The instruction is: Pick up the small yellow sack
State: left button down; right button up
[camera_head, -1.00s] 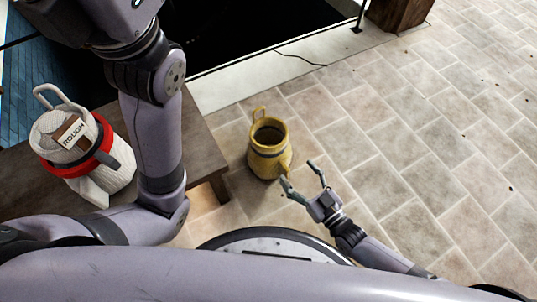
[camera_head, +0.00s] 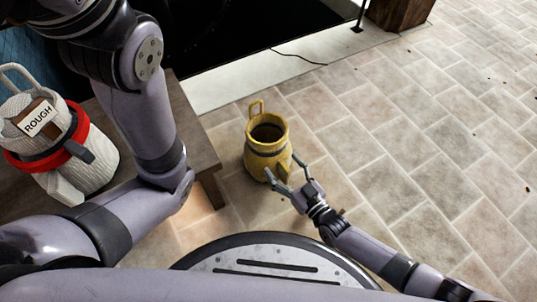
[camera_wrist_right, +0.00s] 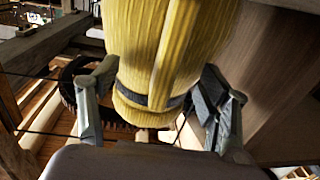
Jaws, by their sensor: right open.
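The small yellow sack (camera_head: 266,150) stands upright on the tiled floor, with a loop handle at its top, a dark opening and a dark band around it. My right gripper (camera_head: 283,170) is open at the sack's lower near side, its fingers spread toward it. In the right wrist view the yellow sack (camera_wrist_right: 165,50) fills the middle, between the two open fingers of the right gripper (camera_wrist_right: 160,105). I cannot tell whether the fingers touch it. My left arm shows at the left in the head view, but its gripper is out of view.
A white sack (camera_head: 85,160) with a red band and a "ROUGH" label sits on a wooden bench (camera_head: 190,125) at the left. A dark pit (camera_head: 250,40) with a pale edge lies behind. Tiled floor (camera_head: 400,130) is clear to the right.

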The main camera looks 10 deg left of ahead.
jog(key=shift+w+a, duration=0.2)
jog(key=shift+c, duration=0.5)
grip_shut()
dwell(0.4)
dwell(0.4)
